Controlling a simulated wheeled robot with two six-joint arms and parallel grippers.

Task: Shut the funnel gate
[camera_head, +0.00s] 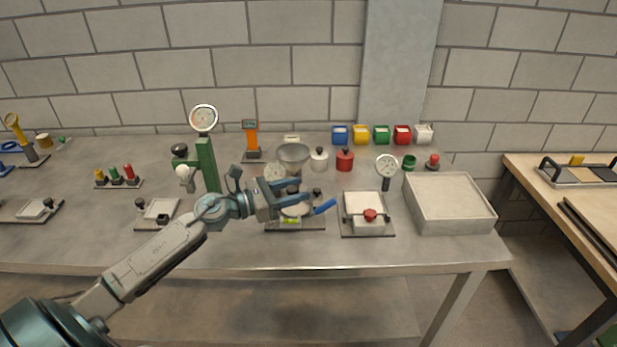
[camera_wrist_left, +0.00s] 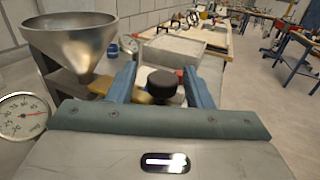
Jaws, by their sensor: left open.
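The metal funnel (camera_head: 293,153) stands upright at the back middle of the bench. In the left wrist view the funnel (camera_wrist_left: 72,40) is large at the upper left, on a dark stand. My left gripper (camera_head: 318,200) is open in front of the funnel, above a grey base plate. In the wrist view a black round knob (camera_wrist_left: 163,82) shows between the blue fingers of the left gripper (camera_wrist_left: 160,88), with no clear contact. I cannot tell if this knob belongs to the funnel gate. My left arm hides part of the funnel stand. My right gripper is out of view.
A dial gauge on a green post (camera_head: 205,160) stands left of the funnel. White and red jars (camera_head: 345,160) stand to its right. A plate with a red knob (camera_head: 370,215) and a large pale tray (camera_head: 450,225) lie further right. A round dial (camera_wrist_left: 22,115) is close in the wrist view.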

